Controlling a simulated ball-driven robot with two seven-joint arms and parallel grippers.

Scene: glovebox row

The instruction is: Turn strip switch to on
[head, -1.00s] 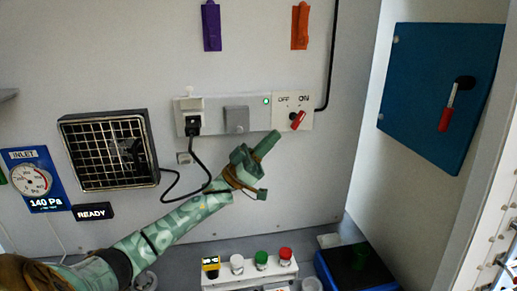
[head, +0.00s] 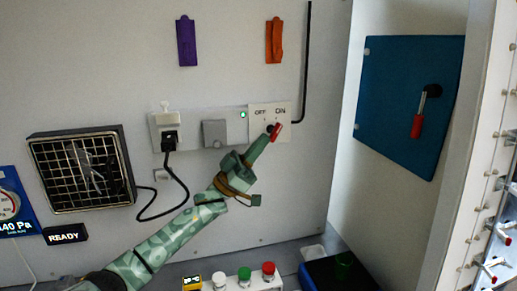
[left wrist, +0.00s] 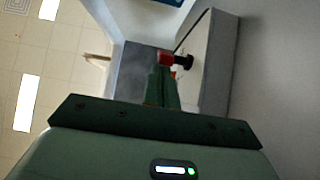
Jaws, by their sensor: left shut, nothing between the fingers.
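The strip switch is a red handle (head: 277,131) with a dark pivot on a white plate (head: 284,114) marked OFF and ON, at the right end of the power strip. The handle slants up to the right, below the ON label. My left gripper (head: 268,139) is shut and empty, its tip at the handle's lower left, appearing to touch it. In the left wrist view the red handle (left wrist: 166,58) is right at the fingertips (left wrist: 163,78), with a dark knob beside it. The fingertips partly hide the handle in the head view. My right gripper is not in view.
The strip (head: 190,128) holds a black plug, a grey cover and a lit green lamp (head: 243,114). A black cable (head: 183,190) loops below. A blue panel (head: 400,100) with a red-handled lever is on the right wall. Colored buttons (head: 245,274) stand below.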

